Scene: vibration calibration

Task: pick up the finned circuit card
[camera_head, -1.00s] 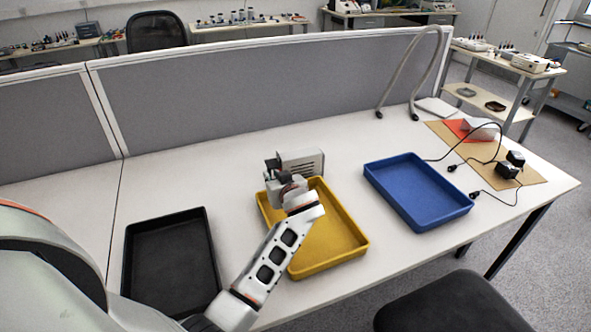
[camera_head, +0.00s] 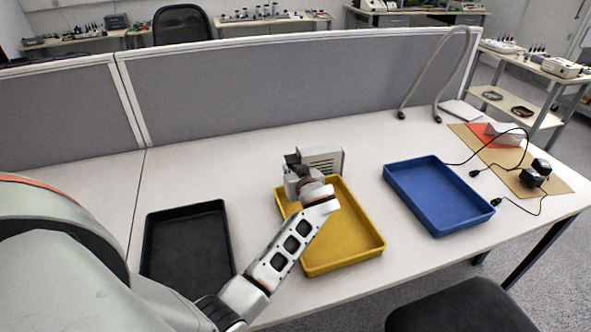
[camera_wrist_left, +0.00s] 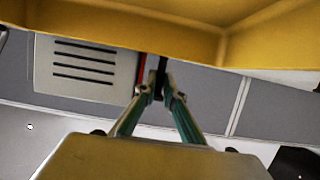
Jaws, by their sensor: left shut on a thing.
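My left gripper (camera_head: 291,167) is over the far left end of the yellow tray, beside a pale grey slotted box (camera_head: 323,158). In the left wrist view its two green-sided fingers (camera_wrist_left: 160,90) converge and are shut on a thin dark piece (camera_wrist_left: 161,77), seen nearly edge-on. This piece appears to be the finned circuit card, but its fins and face cannot be made out. The slotted box (camera_wrist_left: 85,70) shows at left in the wrist view, with a thin red strip near its edge. My right gripper is not in view.
The yellow tray (camera_head: 352,262) lies under my left forearm. A black tray (camera_head: 188,250) is at left and a blue tray (camera_head: 440,192) at right, both empty. A grey divider (camera_head: 250,90) runs behind. Cables and dark adapters (camera_head: 535,178) lie at far right.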

